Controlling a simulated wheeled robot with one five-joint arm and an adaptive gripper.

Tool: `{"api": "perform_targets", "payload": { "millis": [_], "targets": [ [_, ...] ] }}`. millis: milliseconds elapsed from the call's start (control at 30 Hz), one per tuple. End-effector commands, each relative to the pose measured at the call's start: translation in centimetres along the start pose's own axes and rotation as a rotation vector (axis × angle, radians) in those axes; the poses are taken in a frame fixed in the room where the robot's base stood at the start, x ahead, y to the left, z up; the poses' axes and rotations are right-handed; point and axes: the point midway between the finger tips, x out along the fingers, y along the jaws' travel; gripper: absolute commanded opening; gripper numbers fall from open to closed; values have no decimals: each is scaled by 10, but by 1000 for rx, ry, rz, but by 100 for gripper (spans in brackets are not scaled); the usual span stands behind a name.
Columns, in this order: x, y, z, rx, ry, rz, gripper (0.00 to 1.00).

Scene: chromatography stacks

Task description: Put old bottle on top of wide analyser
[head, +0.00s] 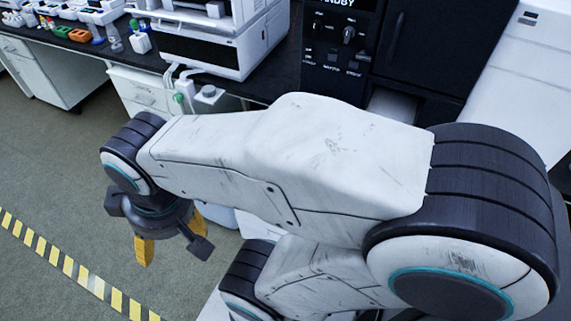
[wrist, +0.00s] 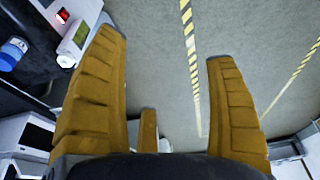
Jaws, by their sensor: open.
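My gripper (head: 171,232) hangs below the arm at the left, pointing down over the floor in front of the bench. In the wrist view its yellow fingers (wrist: 166,60) are spread wide with only floor between them. A wide white analyser unit (head: 205,52) stands on the dark bench at the top, part of a stack cut off by the frame. I cannot tell which item is the old bottle. A clear bottle (head: 114,39) and a white bottle (head: 139,40) stand on the bench left of the stack. A blue-and-white container (wrist: 12,52) shows at the wrist view's left edge.
A black cabinet with a knob panel (head: 340,40) stands right of the stack. Small coloured racks (head: 80,35) line the bench at the far left. The floor at left is clear. My arm hides much of the middle.

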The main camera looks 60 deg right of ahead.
Motion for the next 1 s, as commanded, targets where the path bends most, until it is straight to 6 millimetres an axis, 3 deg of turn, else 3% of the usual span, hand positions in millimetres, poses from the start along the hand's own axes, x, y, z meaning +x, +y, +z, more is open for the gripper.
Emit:
{"api": "perform_targets", "payload": {
  "millis": [267,567,867,1000],
  "targets": [
    [7,37,5,202,-50,53,79],
    [38,106,42,616,-282,83,79],
    [66,194,84,1039,-426,47,79],
    [82,243,116,1227,-456,23,79]
  ]
}}
